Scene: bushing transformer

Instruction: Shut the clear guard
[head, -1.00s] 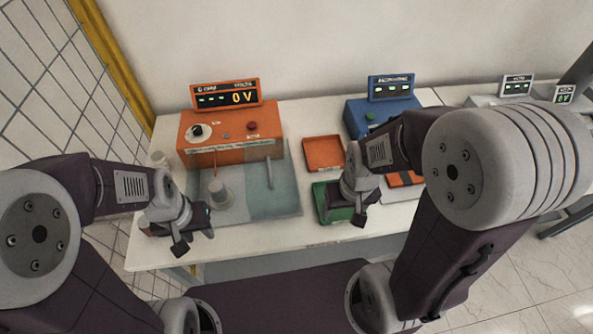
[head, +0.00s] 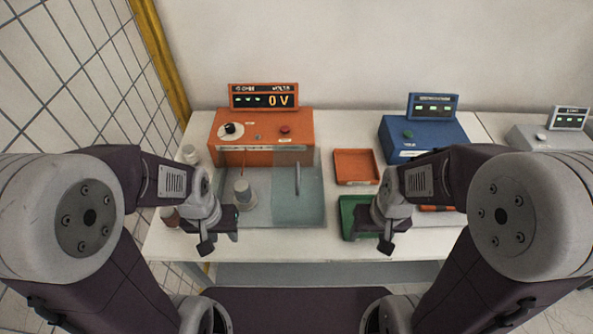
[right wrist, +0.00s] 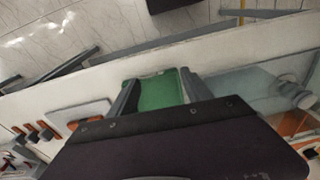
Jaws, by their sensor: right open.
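The clear guard (head: 298,200) is a see-through panel with an upright grey handle (head: 297,178). It stands over the right part of the test bay in front of the orange tester (head: 260,130). The left part of the bay is uncovered, and a grey cylindrical part (head: 243,193) stands there. My left gripper (head: 212,240) is at the bay's front left, apart from the handle; its jaws are too small to judge. My right gripper (head: 385,238) is open over the green tray (head: 350,215), right of the guard. The right wrist view shows its fingers above the green tray (right wrist: 160,92).
An orange tray (head: 356,167) lies right of the bay. A blue device (head: 422,135) and a grey device (head: 550,138) stand further right. Small cups stand at the left table edge. A wall runs behind the table.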

